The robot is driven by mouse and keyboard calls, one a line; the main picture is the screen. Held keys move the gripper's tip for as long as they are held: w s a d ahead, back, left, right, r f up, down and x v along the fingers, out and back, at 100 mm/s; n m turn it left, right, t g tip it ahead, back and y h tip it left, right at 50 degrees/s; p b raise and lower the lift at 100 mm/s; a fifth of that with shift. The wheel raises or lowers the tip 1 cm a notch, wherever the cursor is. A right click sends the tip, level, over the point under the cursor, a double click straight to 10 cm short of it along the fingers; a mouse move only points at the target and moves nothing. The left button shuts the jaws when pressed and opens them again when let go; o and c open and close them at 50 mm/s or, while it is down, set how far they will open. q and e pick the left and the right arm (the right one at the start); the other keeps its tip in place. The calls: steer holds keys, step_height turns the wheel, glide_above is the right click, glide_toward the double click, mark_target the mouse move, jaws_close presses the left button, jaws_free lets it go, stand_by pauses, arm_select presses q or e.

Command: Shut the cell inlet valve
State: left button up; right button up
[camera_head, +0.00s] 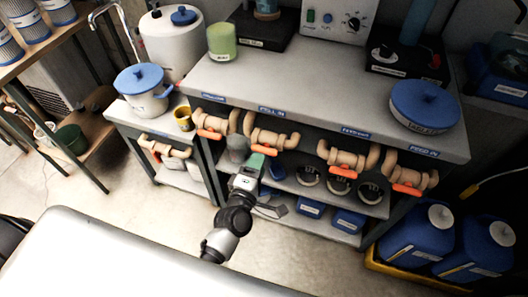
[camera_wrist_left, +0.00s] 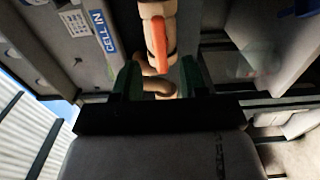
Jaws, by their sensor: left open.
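The cell inlet valve (camera_head: 268,135) is a tan pipe fitting below the bench edge, under the blue "CELL IN" label (camera_head: 272,111). Its orange lever (camera_head: 264,150) lies roughly along the pipe. My left gripper (camera_head: 258,164) is open just below and in front of this lever. In the left wrist view, its green fingers (camera_wrist_left: 160,78) stand apart on either side of the line to the valve. The orange lever (camera_wrist_left: 159,45) shows beyond and between them, with the "CELL IN" label (camera_wrist_left: 103,33) to the left. I cannot tell whether they touch. My right gripper is not in view.
Similar tan valves with orange levers sit on either side: one at left (camera_head: 211,124), others at right (camera_head: 342,158) (camera_head: 409,180). A shelf (camera_head: 330,195) with dark round fittings lies below. Blue jugs (camera_head: 415,235) stand at right. Open floor (camera_head: 305,260) lies in front.

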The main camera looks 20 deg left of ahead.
mark_target(263, 153)
arm_select(q)
steer(key=w, duration=0.5)
steer(key=shift+d, duration=0.1)
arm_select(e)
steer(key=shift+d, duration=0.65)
arm_select(q)
steer(key=shift+s, duration=0.1)
jaws_close()
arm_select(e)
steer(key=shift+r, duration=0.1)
